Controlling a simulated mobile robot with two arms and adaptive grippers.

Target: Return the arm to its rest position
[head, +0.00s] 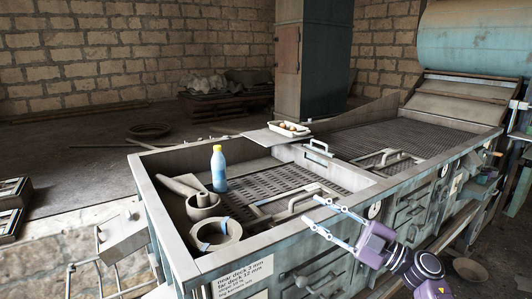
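My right gripper (314,211) is in the head view at the lower right, in front of the near edge of the metal deck machine (163,212). Its two pale fingers with blue marks point up and left, spread apart with nothing between them. The purple gripper body is behind them at the lower right. The fingertips appear over the machine's front rim; I cannot tell their exact height or whether they touch it. My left gripper does not show.
In the machine's near bay are a blue bottle with a yellow cap (219,170), a mortar-like bowl (203,209) and a round ring-shaped part (206,245). Metal handles (318,147) stand up from the deck. A white tray (276,131) with small items sits on the far rim.

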